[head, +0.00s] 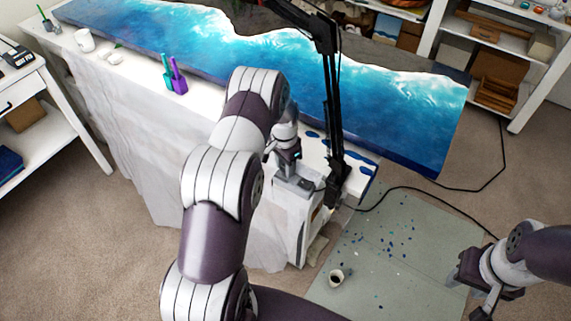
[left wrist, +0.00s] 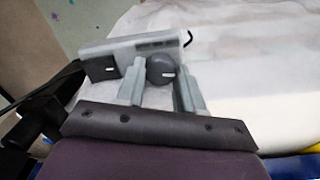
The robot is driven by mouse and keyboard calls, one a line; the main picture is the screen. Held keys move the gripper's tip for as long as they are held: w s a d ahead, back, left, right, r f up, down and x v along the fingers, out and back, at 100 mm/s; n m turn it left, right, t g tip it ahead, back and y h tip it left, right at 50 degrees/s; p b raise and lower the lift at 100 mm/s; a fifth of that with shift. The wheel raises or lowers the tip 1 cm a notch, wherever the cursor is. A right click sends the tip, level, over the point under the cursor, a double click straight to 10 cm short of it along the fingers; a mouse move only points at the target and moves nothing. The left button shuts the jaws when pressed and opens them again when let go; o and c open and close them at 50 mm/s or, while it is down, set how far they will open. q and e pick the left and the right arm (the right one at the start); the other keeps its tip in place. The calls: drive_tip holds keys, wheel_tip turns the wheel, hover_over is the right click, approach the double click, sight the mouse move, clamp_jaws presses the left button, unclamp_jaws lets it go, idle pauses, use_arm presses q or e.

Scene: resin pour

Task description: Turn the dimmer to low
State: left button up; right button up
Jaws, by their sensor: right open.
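The dimmer (head: 298,187) is a grey box on the cloth-draped end of the bench. In the left wrist view its face (left wrist: 125,48) shows a round dark knob (left wrist: 159,68) with a short white mark toward the right, and a black square patch. My left gripper (head: 289,172) reaches down to the box; its two grey fingers (left wrist: 160,85) lie one on each side of the knob and appear to touch it. In the head view the knob is hidden. My right gripper (head: 468,290) is open and empty at the lower right, away from the dimmer.
A black jointed stand (head: 331,110) rises close beside the dimmer. The blue resin slab (head: 270,62) lies along the bench behind. A small cup (head: 337,277) stands on the speckled floor mat (head: 400,225).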

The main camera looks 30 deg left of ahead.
use_arm(q)
drive_tip(key=c, duration=0.4)
drive_tip(key=shift+c, duration=0.2)
drive_tip(key=shift+n+b, duration=0.5)
drive_tip(key=shift+n, duration=0.5)
drive_tip(key=n, duration=0.2)
drive_tip(key=shift+n+b, duration=0.3)
drive_tip(key=shift+b, duration=0.1)
drive_tip(key=n+b, duration=0.1)
drive_tip(key=n, duration=0.4)
drive_tip(key=shift+a, duration=0.1)
drive_tip(key=shift+n, duration=0.3)
drive_tip(key=o, duration=1)
drive_tip(key=shift+s, duration=0.1)
